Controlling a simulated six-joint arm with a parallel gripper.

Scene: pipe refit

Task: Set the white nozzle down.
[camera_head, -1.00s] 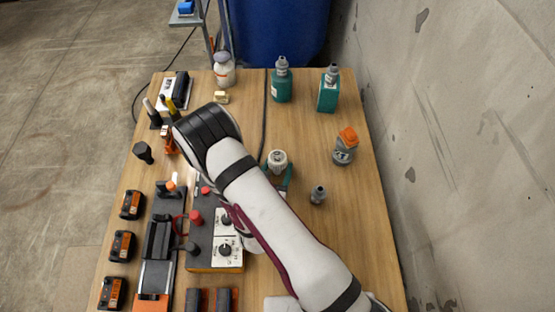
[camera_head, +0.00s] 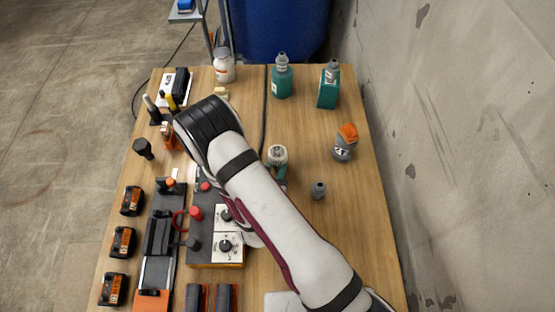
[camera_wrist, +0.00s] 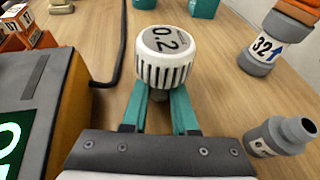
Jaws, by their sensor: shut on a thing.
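The white nozzle (camera_wrist: 165,55), a ribbed cap marked 0.2, is upright between the teal fingers of my gripper (camera_wrist: 160,100) in the wrist view. The fingers are shut on its narrower lower part. The nozzle also shows in the head view (camera_head: 277,154), right of my arm and over the middle of the table. Whether its underside touches the wood cannot be told.
Teal bottles (camera_head: 282,80) stand at the back. A control box (camera_head: 215,235) is on the left. Bare wood (camera_head: 310,120) lies between them.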

